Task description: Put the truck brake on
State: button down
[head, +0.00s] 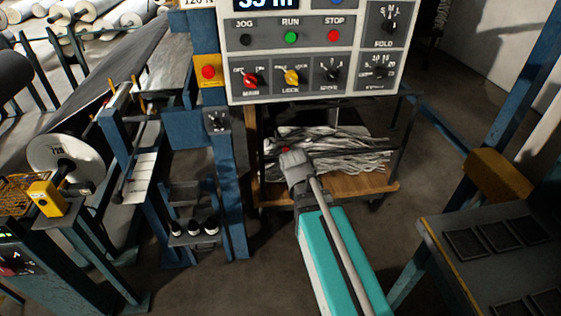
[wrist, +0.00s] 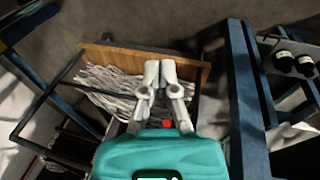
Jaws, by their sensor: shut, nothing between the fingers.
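The truck appears to be the low cart with a wooden deck (head: 375,187) and a dark frame, under the control panel, heaped with pale strips (head: 345,150). Its deck edge also shows in the wrist view (wrist: 120,56). My gripper (head: 290,157) is shut and empty, in front of the strips; in the wrist view its fingertips (wrist: 160,70) are together over the deck. A small red part (head: 285,149) shows by the fingertips; a red knob shows beneath the fingers in the wrist view (wrist: 168,124). I cannot tell whether it is the brake or which way it is set.
A grey control panel (head: 310,55) with knobs and buttons hangs above the cart. A blue post (head: 228,190) stands left of it, beside a shelf with several black-and-white cylinders (head: 194,228). A dark bench (head: 490,240) is at the right. Bare floor lies between.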

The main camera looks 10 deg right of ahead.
jog(key=w+f+n+t+h+b, duration=0.25)
jog(key=w+f+b, duration=0.25)
jog(key=w+b, duration=0.3)
jog(key=w+f+n+t+h+b, duration=0.1)
jog(key=w+f+t+h+b, duration=0.3)
jog(key=w+b, duration=0.5)
jog(key=w+a+f+n+t+h+b, duration=0.1)
jog(key=w+a+f+n+t+b, duration=0.2)
jog(key=w+a+b, duration=0.3)
jog(key=w+a+f+n+t+h+b, duration=0.1)
jog(key=w+a+f+n+t+b, duration=0.2)
jog(key=w+b, duration=0.5)
jog(key=a+n+t+b, duration=0.1)
jog(key=a+n+b, duration=0.1)
jog(key=a, duration=0.1)
jog(key=shift+a+t, duration=0.35)
jog(key=shift+w, duration=0.1)
